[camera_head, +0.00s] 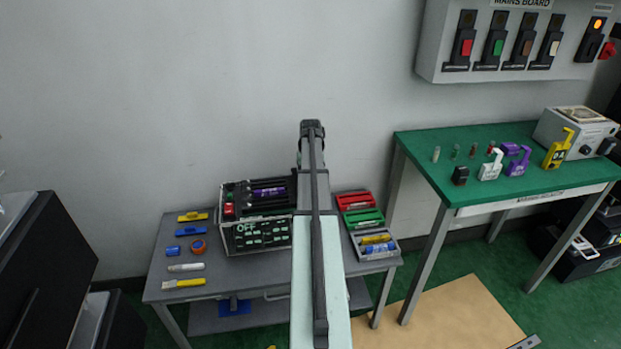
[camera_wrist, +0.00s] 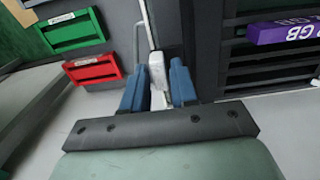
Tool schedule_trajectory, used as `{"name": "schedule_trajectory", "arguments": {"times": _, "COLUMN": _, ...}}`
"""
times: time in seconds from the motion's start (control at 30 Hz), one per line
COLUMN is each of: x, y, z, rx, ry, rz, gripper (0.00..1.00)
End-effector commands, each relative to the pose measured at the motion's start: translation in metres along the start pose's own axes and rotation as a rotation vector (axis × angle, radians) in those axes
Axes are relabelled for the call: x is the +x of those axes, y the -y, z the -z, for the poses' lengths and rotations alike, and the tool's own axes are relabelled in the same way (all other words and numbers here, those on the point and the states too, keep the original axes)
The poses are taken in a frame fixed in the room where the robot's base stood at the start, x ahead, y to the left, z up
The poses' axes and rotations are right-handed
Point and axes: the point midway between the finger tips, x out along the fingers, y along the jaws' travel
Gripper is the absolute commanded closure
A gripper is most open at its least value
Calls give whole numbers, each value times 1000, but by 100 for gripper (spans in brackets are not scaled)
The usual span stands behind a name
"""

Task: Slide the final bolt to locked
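In the wrist view, my gripper (camera_wrist: 158,86) has its two blue fingers close against both sides of a pale grey handle (camera_wrist: 157,68). A thin bent metal rod (camera_wrist: 141,32) runs up from beside the handle along a dark cabinet face. I cannot tell from these frames whether this is the bolt or whether it stands locked. In the head view, my arm hides the gripper and the handle. A black device with a clear front (camera_head: 262,232) stands just left of my arm, its display reading OFF.
Red (camera_head: 356,200) and green (camera_head: 363,219) trays and a grey bin (camera_head: 375,244) sit right of my arm on the grey table (camera_head: 225,286). Tools lie at its left. A green bench (camera_head: 450,185) with lock parts and a wall switch board (camera_head: 500,75) stand further right.

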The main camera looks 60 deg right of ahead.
Motion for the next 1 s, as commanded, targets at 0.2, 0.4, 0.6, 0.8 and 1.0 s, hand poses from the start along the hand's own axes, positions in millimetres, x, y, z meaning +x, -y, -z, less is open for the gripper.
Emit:
{"name": "schedule_trajectory", "arguments": {"times": 0.2, "x": 0, "y": 0, "z": 0, "rx": 0, "ry": 0, "rz": 0, "gripper": 94}}
{"name": "schedule_trajectory", "arguments": {"times": 0.4, "x": 0, "y": 0, "z": 0, "rx": 0, "ry": 0, "rz": 0, "gripper": 100}}
{"name": "schedule_trajectory", "arguments": {"times": 0.6, "x": 0, "y": 0, "z": 0, "rx": 0, "ry": 0, "rz": 0, "gripper": 100}}
{"name": "schedule_trajectory", "arguments": {"times": 0.8, "x": 0, "y": 3, "z": 0, "rx": -1, "ry": 0, "rz": 0, "gripper": 100}}
{"name": "schedule_trajectory", "arguments": {"times": 1.0, "x": 0, "y": 29, "z": 0, "rx": -3, "ry": 0, "rz": 0, "gripper": 100}}
